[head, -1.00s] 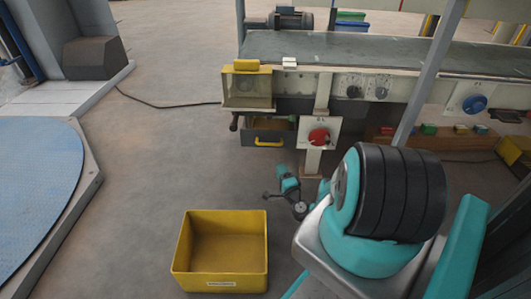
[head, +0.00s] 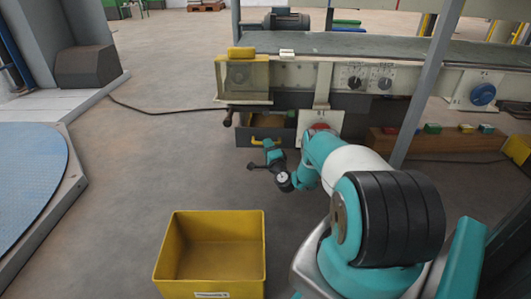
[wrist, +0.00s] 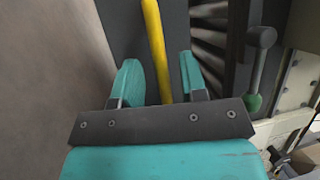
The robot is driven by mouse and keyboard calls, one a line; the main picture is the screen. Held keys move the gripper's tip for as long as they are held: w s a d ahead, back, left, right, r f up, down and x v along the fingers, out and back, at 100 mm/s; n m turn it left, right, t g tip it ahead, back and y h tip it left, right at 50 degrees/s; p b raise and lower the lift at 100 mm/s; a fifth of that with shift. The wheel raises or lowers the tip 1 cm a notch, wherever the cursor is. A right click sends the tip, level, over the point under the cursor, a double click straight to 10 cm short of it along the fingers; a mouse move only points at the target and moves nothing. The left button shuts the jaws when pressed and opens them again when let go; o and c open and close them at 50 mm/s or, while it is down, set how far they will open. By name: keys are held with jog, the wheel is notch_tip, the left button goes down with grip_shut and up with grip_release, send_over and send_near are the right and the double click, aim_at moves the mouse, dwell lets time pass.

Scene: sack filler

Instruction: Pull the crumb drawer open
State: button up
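The crumb drawer (head: 245,136) is a dark grey box low under the left end of the conveyor machine. Its yellow bar handle (head: 256,142) is on the front, partly hidden by my gripper in the head view. My gripper (head: 270,150) is at the drawer front, low over the floor. In the wrist view, the yellow handle (wrist: 155,35) runs between the two teal fingers of my gripper (wrist: 161,78). The fingers are apart, with a gap visible on both sides of the bar. The dark drawer front (wrist: 178,30) is behind it.
A yellow bin (head: 212,215) stands on the floor in front of the drawer. A grey post (head: 428,85) rises to the right of my arm. A red knob on a panel (head: 321,127) is just right of the drawer.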

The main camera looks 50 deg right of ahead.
jog(key=shift+b+x, duration=0.6)
jog(key=shift+x, duration=0.75)
jog(key=shift+c, duration=0.2)
grip_shut()
